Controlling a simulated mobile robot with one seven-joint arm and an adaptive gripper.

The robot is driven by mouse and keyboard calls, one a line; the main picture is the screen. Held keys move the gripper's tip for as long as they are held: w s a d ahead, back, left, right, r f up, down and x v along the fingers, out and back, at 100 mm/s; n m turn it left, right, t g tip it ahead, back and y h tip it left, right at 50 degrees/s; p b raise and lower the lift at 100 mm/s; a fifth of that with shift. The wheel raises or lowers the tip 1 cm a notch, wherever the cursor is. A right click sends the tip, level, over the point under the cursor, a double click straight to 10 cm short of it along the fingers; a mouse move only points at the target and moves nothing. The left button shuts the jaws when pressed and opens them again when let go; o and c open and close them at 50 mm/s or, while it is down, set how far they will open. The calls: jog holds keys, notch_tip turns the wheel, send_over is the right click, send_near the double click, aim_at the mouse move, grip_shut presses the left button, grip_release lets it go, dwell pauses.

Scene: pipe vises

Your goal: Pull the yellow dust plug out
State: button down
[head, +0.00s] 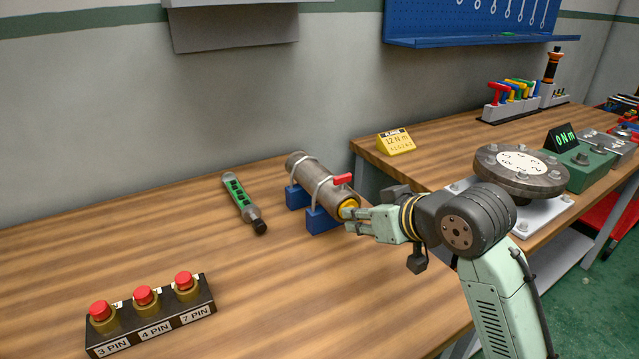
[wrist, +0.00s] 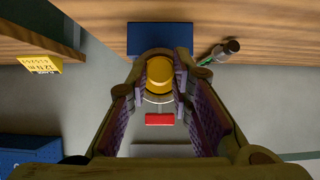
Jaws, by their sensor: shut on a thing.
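The yellow dust plug (head: 347,208) sits at the near end of a grey pipe (head: 318,178) held in blue vise supports (head: 319,220). In the wrist view the plug (wrist: 160,77) lies between my gripper's fingertips. My gripper (head: 353,213) is shut on the plug, with its fingers on either side of it, in line with the pipe. The plug appears to be at the pipe's mouth; I cannot tell how deep it sits. A red lever (head: 342,179) stands on top of the pipe near that end.
A green and black tool (head: 241,202) lies left of the pipe. A block with three red-capped connectors (head: 147,310) stands front left. A yellow sign (head: 396,141) and a round bolted flange (head: 520,171) are on the right bench. The table's front middle is clear.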

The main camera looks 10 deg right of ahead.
jog(key=shift+s+d, duration=0.25)
jog(key=shift+s, duration=0.45)
dwell(0.3)
jog(key=shift+s+d, duration=0.25)
jog(key=shift+s, duration=0.4)
jog(key=shift+s+d, duration=0.2)
jog(key=shift+s, duration=0.4)
